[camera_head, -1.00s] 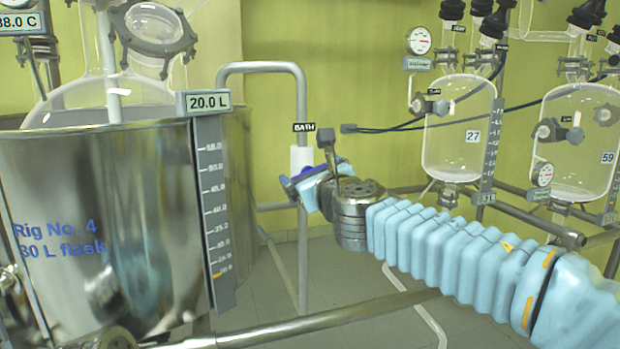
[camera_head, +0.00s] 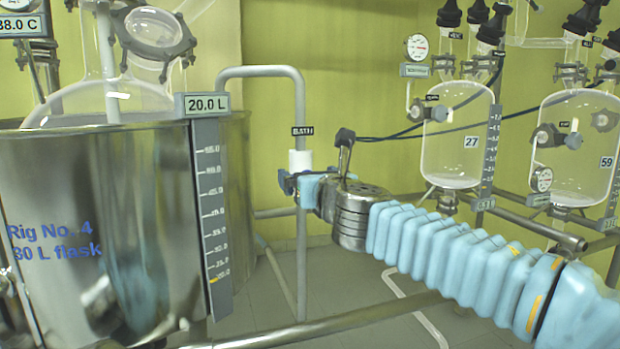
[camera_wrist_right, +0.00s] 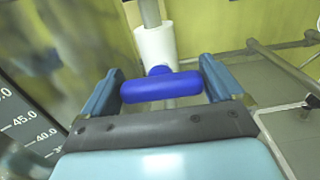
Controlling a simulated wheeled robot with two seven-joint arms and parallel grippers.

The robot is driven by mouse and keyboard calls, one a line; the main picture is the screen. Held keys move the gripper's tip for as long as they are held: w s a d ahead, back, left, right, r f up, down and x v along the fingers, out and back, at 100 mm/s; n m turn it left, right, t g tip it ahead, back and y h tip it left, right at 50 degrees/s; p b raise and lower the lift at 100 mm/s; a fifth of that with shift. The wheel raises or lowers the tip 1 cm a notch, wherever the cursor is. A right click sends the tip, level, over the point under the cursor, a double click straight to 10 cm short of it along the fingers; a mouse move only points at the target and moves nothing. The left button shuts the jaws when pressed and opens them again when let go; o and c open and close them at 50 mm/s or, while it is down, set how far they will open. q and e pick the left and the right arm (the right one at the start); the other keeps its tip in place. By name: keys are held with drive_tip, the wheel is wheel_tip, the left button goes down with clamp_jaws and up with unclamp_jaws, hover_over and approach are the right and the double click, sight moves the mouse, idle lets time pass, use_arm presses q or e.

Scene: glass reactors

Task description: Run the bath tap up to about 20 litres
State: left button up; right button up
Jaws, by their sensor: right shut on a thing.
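The bath tap is on a vertical pipe with a white sleeve (camera_head: 301,160) under the BATH label (camera_head: 302,131). Its blue bar handle (camera_wrist_right: 160,88) lies crosswise between the fingers of my right gripper (camera_wrist_right: 160,75). The right gripper (camera_head: 300,185) is shut on this handle. In the head view the gripper mostly hides the handle. The steel bath (camera_head: 95,215) at left has a display (camera_head: 202,104) reading 20.0 L. An orange mark sits near the bottom of its scale (camera_head: 210,200), at about 20. My left gripper is not in view.
A glass flask (camera_head: 105,95) stands in the bath, with a partly cut-off temperature display (camera_head: 18,24) reading 38.0 C. Glass vessels marked 27 (camera_head: 455,150) and 59 (camera_head: 575,160) stand at right. A steel rail (camera_head: 330,322) crosses the front.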

drive_tip(key=o, duration=0.7)
drive_tip(key=shift+s, duration=0.1)
drive_tip(key=b+v, duration=0.1)
drive_tip(key=v, duration=1.2)
drive_tip(key=shift+s+d, duration=0.1)
drive_tip(key=shift+s, duration=0.2)
